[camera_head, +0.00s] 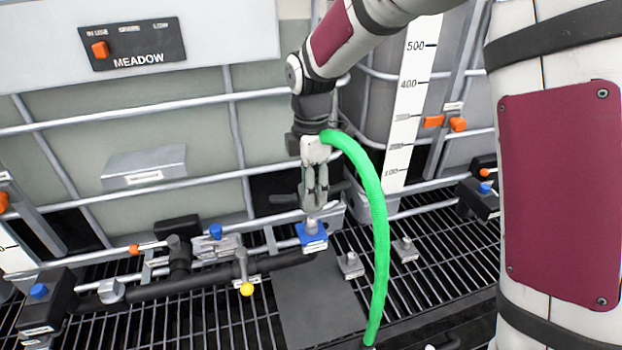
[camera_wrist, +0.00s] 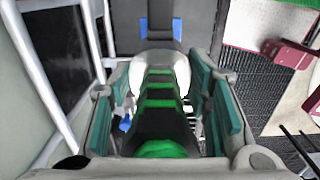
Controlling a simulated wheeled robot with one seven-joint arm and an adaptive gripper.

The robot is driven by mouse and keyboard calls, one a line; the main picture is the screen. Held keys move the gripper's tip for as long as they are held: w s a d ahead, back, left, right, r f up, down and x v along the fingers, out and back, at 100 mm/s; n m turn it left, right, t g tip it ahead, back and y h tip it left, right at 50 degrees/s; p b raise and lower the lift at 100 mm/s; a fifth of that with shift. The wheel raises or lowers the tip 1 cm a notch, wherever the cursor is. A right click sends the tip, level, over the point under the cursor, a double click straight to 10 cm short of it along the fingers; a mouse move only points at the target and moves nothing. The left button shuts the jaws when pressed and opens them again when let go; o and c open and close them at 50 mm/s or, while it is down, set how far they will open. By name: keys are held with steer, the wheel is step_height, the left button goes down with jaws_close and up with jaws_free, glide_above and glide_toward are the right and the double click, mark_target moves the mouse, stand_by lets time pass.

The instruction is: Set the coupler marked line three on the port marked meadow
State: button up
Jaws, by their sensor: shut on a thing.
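My gripper (camera_head: 314,205) points down over the right end of the black pipe. Its fingers are shut on a dark piece with green bands (camera_wrist: 160,105), seen between them in the wrist view; I take it for the coupler. A green hose (camera_head: 376,220) leaves beside my gripper, arches over and hangs to the right. Right below the fingers is a blue block (camera_head: 312,241) with a small pale label, too small to read. I cannot tell whether the held piece touches it. The MEADOW sign (camera_head: 138,60) is on the left tank. No "line three" marking is readable.
Two grey labelled fittings (camera_head: 350,264) and (camera_head: 404,249) stand right of the blue block. A dark plate (camera_head: 318,305) lies on the grating in front. Tank frame bars (camera_head: 150,190) run close behind.

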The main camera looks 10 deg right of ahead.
mark_target(311, 220)
steer(key=shift+f+b, duration=1.05)
steer(key=shift+f, duration=2.95)
steer(key=o, duration=1.5)
step_height(311, 220, up, 12)
steer(key=shift+f, duration=0.1)
steer(key=shift+s, duration=0.1)
